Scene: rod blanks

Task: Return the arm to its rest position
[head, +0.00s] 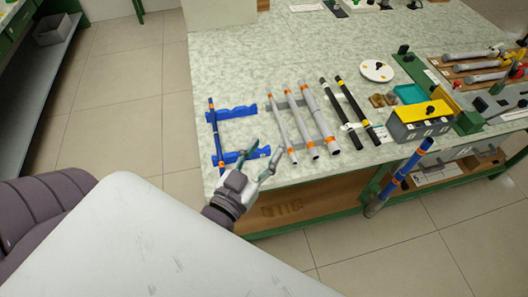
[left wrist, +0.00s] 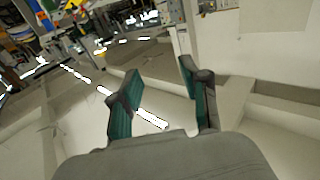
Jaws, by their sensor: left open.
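My left gripper (head: 265,157) is open and empty at the front left edge of the bench, just in front of the blue rack (head: 236,112). In the left wrist view its two green-padded fingers (left wrist: 158,92) stand apart with nothing between them. A dark blue rod (head: 215,132) with orange bands lies across the left end of the blue rack. Several grey rods with orange bands (head: 303,122) lie beside it, then two black rods (head: 349,112). My right gripper is not in view.
A blue rod with orange bands (head: 403,172) slants at the bench's front edge; its support is unclear. A grey box with a yellow top (head: 420,118) stands at the right. A wooden shelf (head: 290,206) lies under the bench (head: 233,62). Tiled floor (head: 118,98) is open at the left.

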